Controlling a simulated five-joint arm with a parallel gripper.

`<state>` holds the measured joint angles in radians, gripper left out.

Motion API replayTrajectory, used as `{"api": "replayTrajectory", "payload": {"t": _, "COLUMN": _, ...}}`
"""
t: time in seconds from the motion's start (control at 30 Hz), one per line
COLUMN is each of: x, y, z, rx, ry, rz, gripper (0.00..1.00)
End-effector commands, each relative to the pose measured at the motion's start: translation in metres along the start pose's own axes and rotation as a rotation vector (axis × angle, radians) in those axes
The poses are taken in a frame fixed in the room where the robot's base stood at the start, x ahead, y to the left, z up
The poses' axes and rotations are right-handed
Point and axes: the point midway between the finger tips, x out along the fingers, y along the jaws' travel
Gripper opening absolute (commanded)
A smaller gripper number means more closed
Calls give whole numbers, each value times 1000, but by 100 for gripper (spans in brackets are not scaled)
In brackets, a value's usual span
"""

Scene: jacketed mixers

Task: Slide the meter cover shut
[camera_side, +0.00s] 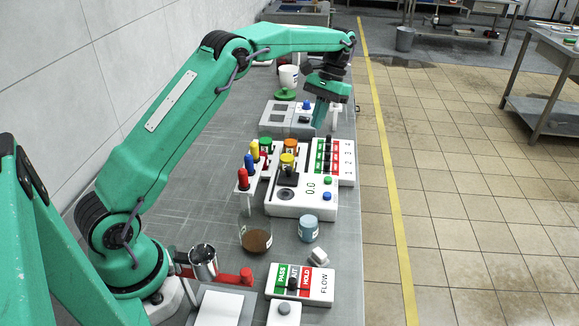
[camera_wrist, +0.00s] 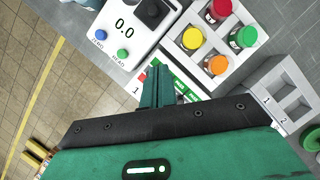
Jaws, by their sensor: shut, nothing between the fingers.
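The meter (camera_side: 318,204) is a white box with a 0.0 display, a green and a blue button, a round dark port and a black raised part (camera_side: 287,178), which may be its cover. I cannot tell how far the cover is slid. The meter (camera_wrist: 111,47) also shows at the top of the wrist view, with the black part (camera_wrist: 152,11) cut by the frame edge. My gripper (camera_side: 319,122) points down beyond the meter, near a grey slotted block, apart from the cover. Its fingers (camera_wrist: 157,72) are together and empty.
A rack of colored-lid jars (camera_wrist: 208,42) stands beside the meter. A numbered switch panel (camera_side: 333,160) and the grey slotted block (camera_side: 280,114) are close by. A beaker (camera_side: 256,238), blue jar (camera_side: 309,229) and FLOW panel (camera_side: 301,284) stand nearer. The bench's right edge is close.

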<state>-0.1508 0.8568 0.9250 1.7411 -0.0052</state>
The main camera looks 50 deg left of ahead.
Motion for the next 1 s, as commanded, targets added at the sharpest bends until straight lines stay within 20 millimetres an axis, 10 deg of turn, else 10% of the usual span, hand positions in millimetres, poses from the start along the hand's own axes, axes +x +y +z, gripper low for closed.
{"api": "replayTrajectory", "payload": {"t": 1.0, "x": 98, "y": 0, "z": 7, "rx": 0, "ry": 1, "rz": 0, "gripper": 0}}
